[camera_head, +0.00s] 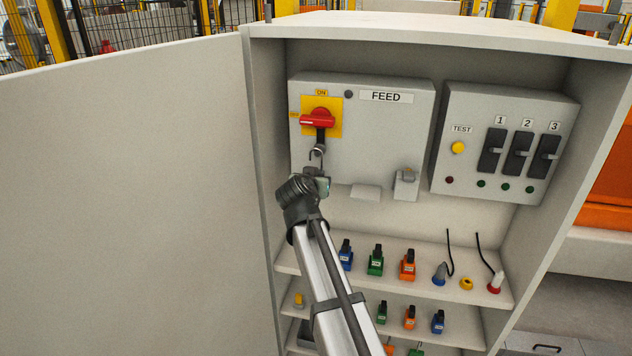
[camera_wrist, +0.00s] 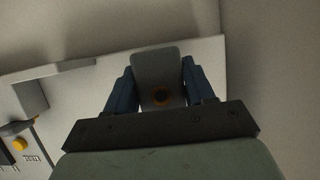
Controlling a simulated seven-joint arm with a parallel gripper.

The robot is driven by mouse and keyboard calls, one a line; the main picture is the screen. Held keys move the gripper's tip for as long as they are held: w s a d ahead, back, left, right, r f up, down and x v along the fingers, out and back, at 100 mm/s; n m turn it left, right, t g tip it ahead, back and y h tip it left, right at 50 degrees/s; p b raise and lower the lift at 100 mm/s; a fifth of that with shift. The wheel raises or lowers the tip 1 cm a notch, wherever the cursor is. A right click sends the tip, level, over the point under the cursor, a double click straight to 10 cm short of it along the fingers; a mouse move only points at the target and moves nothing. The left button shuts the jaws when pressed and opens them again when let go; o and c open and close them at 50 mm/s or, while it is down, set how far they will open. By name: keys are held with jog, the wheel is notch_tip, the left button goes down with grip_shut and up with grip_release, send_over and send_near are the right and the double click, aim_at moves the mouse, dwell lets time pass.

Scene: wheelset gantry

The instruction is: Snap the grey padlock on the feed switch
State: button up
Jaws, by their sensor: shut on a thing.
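The feed switch (camera_head: 318,119) has a red handle on a yellow plate, lying level toward the label at its left; ON is above. A black tab (camera_head: 321,136) hangs below the handle. My gripper (camera_head: 316,179) is just below the tab, its blue fingers (camera_wrist: 158,82) shut on the sides of the grey padlock (camera_wrist: 156,66). An orange-ringed keyhole shows on the padlock's body. In the head view a thin curved shackle (camera_head: 312,153) shows above the gripper, close to the tab. I cannot tell whether it passes through the tab. The gripper partly hides the padlock body.
The FEED box (camera_head: 375,140) has a small bracket (camera_head: 407,176) at its lower right. The box with the TEST button and switches (camera_head: 506,143) stands right. Shelves below hold blue, green and orange padlocks (camera_head: 376,262) and plugs. The cabinet door (camera_head: 130,190) is open at left.

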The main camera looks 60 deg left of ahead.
jog(key=shift+w+a, duration=0.95)
dwell(1.0)
jog(key=o, duration=1.2)
jog(key=v, duration=1.4)
jog(key=shift+w, duration=0.1)
